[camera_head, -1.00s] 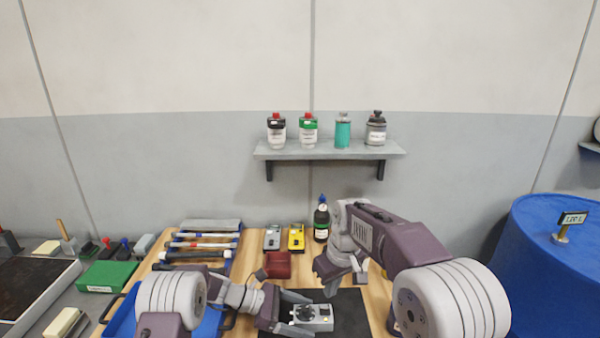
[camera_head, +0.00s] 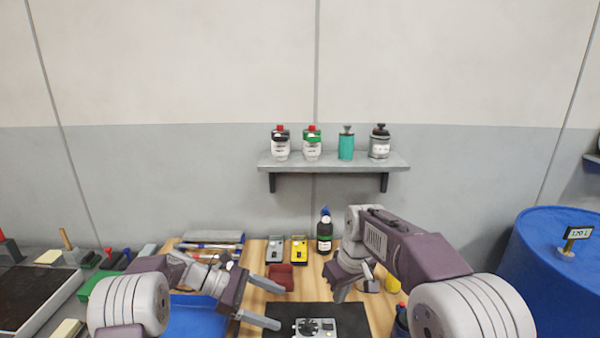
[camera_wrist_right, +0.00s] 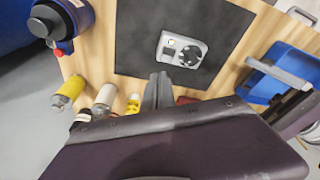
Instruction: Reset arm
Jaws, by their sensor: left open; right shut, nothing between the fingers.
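My left gripper (camera_head: 268,304) is open and empty in the head view. Its fingers point right, left of and above a grey-white device with a black dial (camera_head: 315,328). The device lies on a black mat (camera_head: 275,316) on the wooden bench. The device also shows in the right wrist view (camera_wrist_right: 182,50). My right gripper (camera_head: 338,297) hangs over the bench, right of the device. In the right wrist view its fingers (camera_wrist_right: 158,78) are together with nothing between them, apart from the device.
A grey and a yellow meter (camera_head: 299,249), a dark red box (camera_head: 281,278) and a dark bottle (camera_head: 324,236) stand behind. A blue tray (camera_head: 195,318) lies left. A shelf (camera_head: 335,162) holds several containers. A blue barrel (camera_head: 560,265) stands at right.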

